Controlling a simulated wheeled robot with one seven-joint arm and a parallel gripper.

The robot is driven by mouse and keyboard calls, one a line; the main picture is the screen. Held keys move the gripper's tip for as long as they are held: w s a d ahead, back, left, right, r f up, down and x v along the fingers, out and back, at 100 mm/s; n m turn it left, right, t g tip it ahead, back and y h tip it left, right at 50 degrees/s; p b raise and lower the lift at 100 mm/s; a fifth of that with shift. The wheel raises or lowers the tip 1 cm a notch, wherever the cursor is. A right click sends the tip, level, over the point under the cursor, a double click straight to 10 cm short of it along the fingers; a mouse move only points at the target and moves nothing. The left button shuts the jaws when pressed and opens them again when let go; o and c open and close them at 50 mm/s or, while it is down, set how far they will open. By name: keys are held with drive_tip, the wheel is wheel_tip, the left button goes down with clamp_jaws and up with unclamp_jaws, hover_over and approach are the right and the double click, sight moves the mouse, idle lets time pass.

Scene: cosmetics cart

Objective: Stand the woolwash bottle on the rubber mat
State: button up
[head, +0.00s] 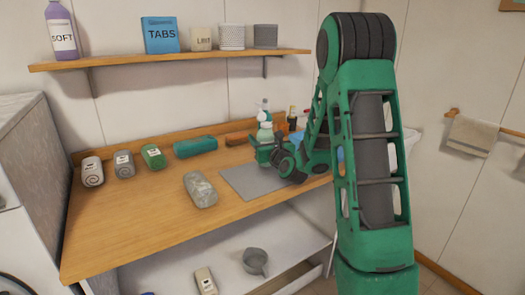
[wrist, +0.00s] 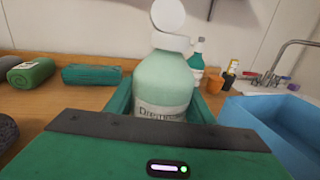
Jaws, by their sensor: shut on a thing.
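My gripper (head: 266,152) is shut on a pale green bottle with a white cap (wrist: 165,82). The bottle looks about upright. In the head view the bottle (head: 265,133) shows above the gripper, over the back of the grey rubber mat (head: 243,180). The bottle's base is hidden, so I cannot tell whether it touches the mat.
A second green bottle (wrist: 196,58) stands behind, near small dark bottles (wrist: 230,76). A blue basin (wrist: 275,122) and tap lie to the right. A grey-green rolled or folded bundle (head: 200,189) lies left of the mat. Rolled towels (head: 153,157) line the back left.

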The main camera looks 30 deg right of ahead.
drive_tip(key=shift+w+f, duration=0.1)
drive_tip(key=shift+f, duration=1.9)
drive_tip(key=shift+f, duration=0.1)
drive_tip(key=o, duration=1.1)
